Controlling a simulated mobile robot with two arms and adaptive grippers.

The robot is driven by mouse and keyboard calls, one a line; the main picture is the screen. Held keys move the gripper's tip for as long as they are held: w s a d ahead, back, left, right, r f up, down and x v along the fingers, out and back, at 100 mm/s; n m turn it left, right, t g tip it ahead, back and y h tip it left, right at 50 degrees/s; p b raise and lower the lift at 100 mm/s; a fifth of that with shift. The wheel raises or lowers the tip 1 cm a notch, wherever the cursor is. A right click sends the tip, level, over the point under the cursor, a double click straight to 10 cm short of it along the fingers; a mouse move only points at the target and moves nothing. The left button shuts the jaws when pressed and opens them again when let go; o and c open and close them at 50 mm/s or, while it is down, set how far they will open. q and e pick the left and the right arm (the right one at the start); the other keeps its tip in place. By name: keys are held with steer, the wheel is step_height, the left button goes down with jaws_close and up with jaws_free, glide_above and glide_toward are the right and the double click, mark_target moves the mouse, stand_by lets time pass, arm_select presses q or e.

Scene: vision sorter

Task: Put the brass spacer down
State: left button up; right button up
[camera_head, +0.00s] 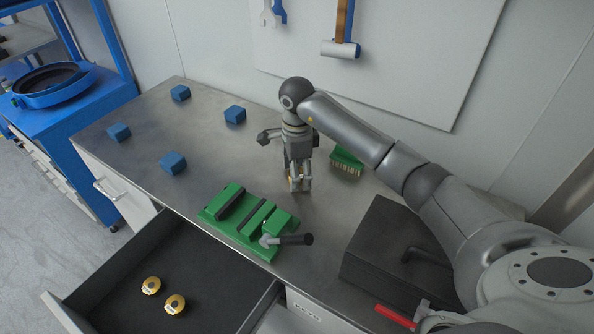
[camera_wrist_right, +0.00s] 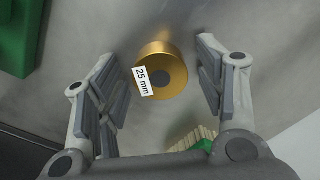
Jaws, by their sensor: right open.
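A brass spacer (camera_wrist_right: 176,76) with a dark centre and a white "25 mm" label lies on the metal worktop in the right wrist view. My right gripper (camera_head: 297,188) points down at the worktop, to the right of the green vise. In the wrist view the right gripper (camera_wrist_right: 158,82) is open, with one finger on each side of the spacer and visible gaps between them. In the head view the fingers mostly hide this spacer. Two more brass spacers (camera_head: 151,285) (camera_head: 175,304) lie in the open drawer. My left gripper is not in view.
The green vise (camera_head: 222,201) stands at the worktop's front edge, above the open drawer (camera_head: 215,270). A green brush (camera_head: 347,163) lies just right of my gripper. A dark box (camera_head: 375,255) stands at the right. Several blue blocks (camera_head: 235,114) sit on the left, with bare worktop between.

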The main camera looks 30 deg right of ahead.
steer(key=shift+r, duration=0.1)
step_height(320, 180, up, 12)
steer(key=b, duration=0.1)
steer(key=shift+b, duration=0.35)
